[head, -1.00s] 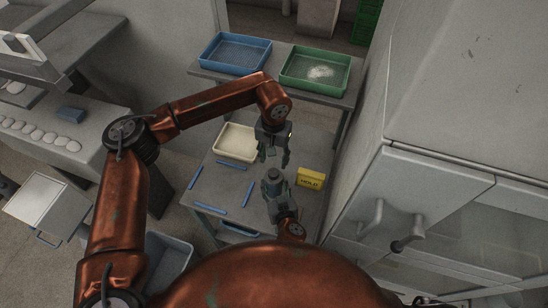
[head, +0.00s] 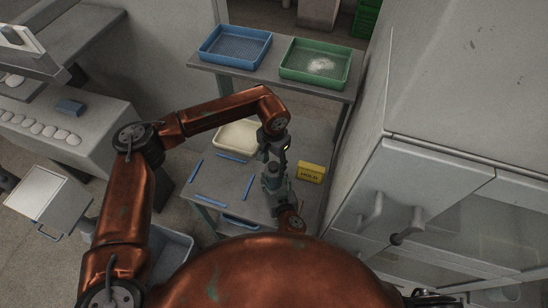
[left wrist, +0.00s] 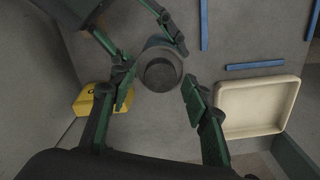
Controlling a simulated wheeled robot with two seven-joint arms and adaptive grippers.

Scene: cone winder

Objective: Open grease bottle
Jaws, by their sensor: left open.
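The grease bottle (head: 271,182) stands upright above the small grey table, dark and partly hidden by the grippers. In the left wrist view its round dark top (left wrist: 162,73) faces the camera. My right gripper (left wrist: 152,55) comes from the near side, its fingers on either side of the bottle. My left gripper (head: 272,160) points down right over the bottle's top. In the left wrist view its open green fingers (left wrist: 157,98) stand apart on both sides of the top, with gaps visible.
The table (head: 222,183) also holds a cream tray (head: 236,136), several blue strips (head: 248,188) and a yellow box (head: 311,172). Behind are a blue tray (head: 235,46) and a green tray (head: 315,62). A grey cabinet (head: 450,190) bounds the right side.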

